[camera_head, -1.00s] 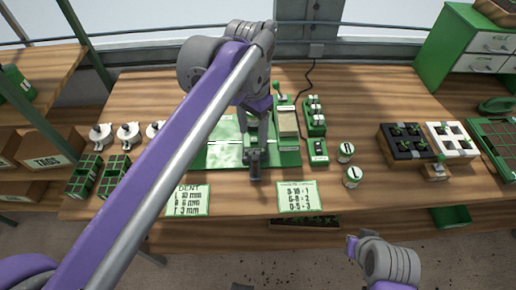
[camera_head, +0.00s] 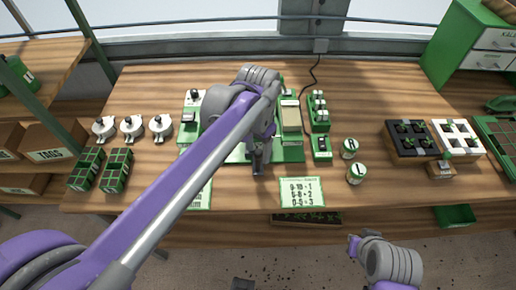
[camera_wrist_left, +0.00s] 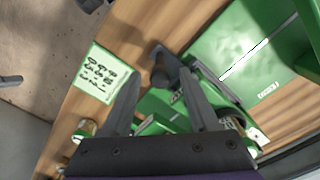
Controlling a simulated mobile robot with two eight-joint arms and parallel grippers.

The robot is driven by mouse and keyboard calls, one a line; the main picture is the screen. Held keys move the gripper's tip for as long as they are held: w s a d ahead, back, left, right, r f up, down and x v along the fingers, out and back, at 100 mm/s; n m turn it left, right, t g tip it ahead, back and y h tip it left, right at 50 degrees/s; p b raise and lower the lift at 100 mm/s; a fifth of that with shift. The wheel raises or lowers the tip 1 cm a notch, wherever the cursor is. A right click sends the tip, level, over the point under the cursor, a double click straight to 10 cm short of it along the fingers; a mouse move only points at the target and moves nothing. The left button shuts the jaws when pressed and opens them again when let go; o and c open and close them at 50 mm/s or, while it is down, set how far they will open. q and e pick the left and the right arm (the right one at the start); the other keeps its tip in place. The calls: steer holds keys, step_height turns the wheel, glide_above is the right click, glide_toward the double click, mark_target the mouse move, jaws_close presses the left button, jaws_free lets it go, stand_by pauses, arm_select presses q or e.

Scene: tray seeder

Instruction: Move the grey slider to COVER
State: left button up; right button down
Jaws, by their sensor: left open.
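The tray seeder (camera_head: 293,152) is a green machine in the middle of the bench, partly hidden by my left arm. My left gripper (camera_head: 257,165) is over its front part, pointing down. In the left wrist view my left gripper (camera_wrist_left: 160,75) is open, with a finger on each side of a dark grey upright knob, which looks like the grey slider (camera_wrist_left: 164,68). The knob is around the fingertips' level in the picture; I cannot tell whether they touch it. In the head view the slider is hidden behind the gripper. No COVER marking is readable.
A number card (camera_head: 302,192) lies at the bench front. Two labelled jars (camera_head: 356,174) and a green block with white-topped bottles (camera_head: 319,112) stand right of the seeder. Black (camera_head: 415,155) and white trays are farther right. White dispensers (camera_head: 132,127) and green cell trays (camera_head: 116,172) are left.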

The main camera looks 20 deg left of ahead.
arm_select(q)
jaws_close()
stand_by(1.4)
